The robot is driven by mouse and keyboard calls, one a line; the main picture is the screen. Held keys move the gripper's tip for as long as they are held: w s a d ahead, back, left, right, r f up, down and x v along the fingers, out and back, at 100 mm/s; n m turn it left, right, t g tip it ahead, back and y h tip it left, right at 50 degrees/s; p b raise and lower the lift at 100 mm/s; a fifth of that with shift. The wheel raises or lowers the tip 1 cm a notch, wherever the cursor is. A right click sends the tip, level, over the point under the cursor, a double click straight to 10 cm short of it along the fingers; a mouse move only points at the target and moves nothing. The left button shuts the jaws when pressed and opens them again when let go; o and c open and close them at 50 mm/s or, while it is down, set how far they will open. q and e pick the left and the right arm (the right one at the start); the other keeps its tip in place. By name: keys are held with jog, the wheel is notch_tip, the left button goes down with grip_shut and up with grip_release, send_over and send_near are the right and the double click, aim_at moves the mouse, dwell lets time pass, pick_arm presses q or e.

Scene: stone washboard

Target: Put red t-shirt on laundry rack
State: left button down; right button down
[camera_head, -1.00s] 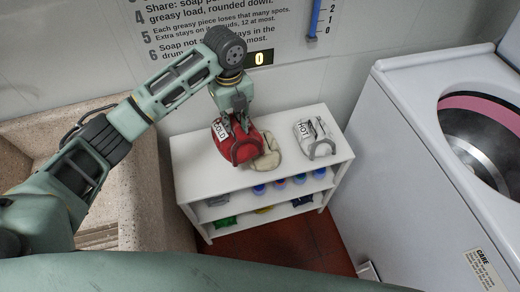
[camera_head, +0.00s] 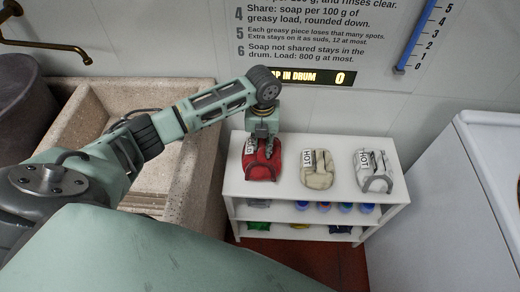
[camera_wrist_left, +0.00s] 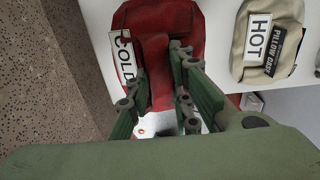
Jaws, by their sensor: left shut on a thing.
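The red t-shirt (camera_head: 262,167) is a folded red cloth bundle with a white COLD tag, at the left end of the white shelf unit's top. In the left wrist view the red cloth (camera_wrist_left: 165,25) fills the upper middle, with the COLD tag (camera_wrist_left: 123,55) at its left. My left gripper (camera_head: 262,148) reaches down onto the red cloth, and its fingers are shut on it. The wrist view shows the fingers (camera_wrist_left: 160,85) against the cloth; the tips are partly hidden. My right gripper is not in view. No laundry rack is clearly seen.
On the white shelf unit (camera_head: 235,188), a beige bundle tagged HOT (camera_head: 318,170) and a grey-white bundle tagged HOT (camera_head: 373,170) lie to the right. A stone basin (camera_head: 150,95) stands at left, a white washing machine (camera_head: 450,200) at right. Lower shelves hold several small items.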

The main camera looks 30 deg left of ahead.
pick_arm(q)
jog(key=shift+s+a+f, duration=0.1)
jog(key=shift+a+f, duration=0.25)
jog(key=shift+f, duration=1.85)
jog(key=shift+f, duration=0.1)
jog(key=shift+f, duration=0.1)
jog(key=c, duration=1.6)
grip_release()
jog(key=shift+o, duration=0.2)
notch_tip(320, 180, up, 12)
jog(key=shift+r, duration=0.2)
jog(key=shift+d+f, duration=0.1)
jog(key=shift+d, duration=0.05)
